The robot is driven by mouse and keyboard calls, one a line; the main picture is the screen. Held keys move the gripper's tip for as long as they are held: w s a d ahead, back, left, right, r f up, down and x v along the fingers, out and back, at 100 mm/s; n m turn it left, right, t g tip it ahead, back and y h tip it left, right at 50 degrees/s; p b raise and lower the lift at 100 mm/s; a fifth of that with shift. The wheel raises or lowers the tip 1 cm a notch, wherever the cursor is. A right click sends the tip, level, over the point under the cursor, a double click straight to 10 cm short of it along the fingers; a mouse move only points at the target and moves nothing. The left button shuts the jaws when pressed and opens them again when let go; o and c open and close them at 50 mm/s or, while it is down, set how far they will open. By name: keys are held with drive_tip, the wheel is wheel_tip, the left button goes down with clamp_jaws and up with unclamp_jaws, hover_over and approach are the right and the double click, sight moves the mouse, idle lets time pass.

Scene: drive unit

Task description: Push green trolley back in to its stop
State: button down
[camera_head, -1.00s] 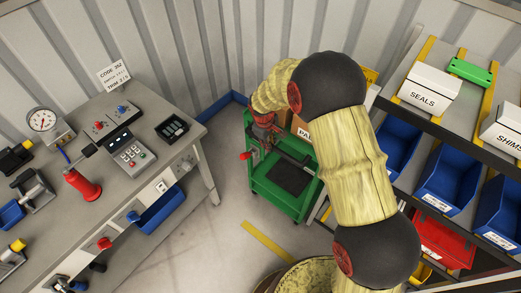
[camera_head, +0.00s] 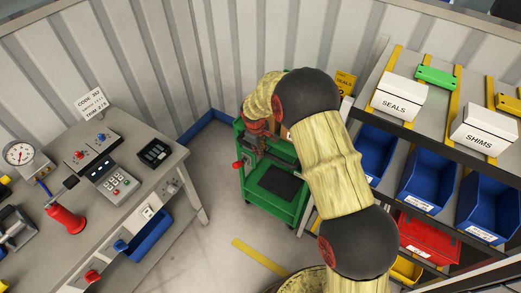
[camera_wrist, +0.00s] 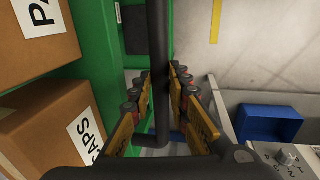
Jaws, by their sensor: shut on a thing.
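The green trolley (camera_head: 257,209) stands on the floor between the workbench and the shelf rack, near the corrugated back wall. A dark pad (camera_head: 280,183) lies on its top. My gripper (camera_wrist: 160,100) is shut on the trolley's dark handle bar (camera_wrist: 158,50), which runs between its two fingers in the wrist view. In the head view my arm comes down over the trolley and hides part of its far end. The green trolley side (camera_wrist: 100,75) also shows in the wrist view. The stop cannot be made out.
Brown cardboard boxes (camera_wrist: 40,120) sit beside the handle in the wrist view. A grey workbench (camera_head: 165,190) stands left, with a blue bin (camera_head: 150,232) at its side. A rack with blue bins (camera_head: 425,180) stands right. Floor with a yellow stripe (camera_head: 262,258) is open in front.

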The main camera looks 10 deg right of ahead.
drive_tip(key=c, duration=1.7)
unclamp_jaws()
drive_tip(key=shift+w+d, duration=0.2)
drive_tip(key=shift+w, duration=0.05)
drive_tip(key=r, duration=0.4)
drive_tip(key=s+a+r, duration=0.1)
drive_tip(key=r, duration=0.2)
drive_tip(key=s+r, duration=0.1)
drive_tip(key=r, duration=0.3)
drive_tip(key=shift+a+r, duration=0.3)
drive_tip(key=shift+r, duration=0.05)
drive_tip(key=shift+w, duration=0.1)
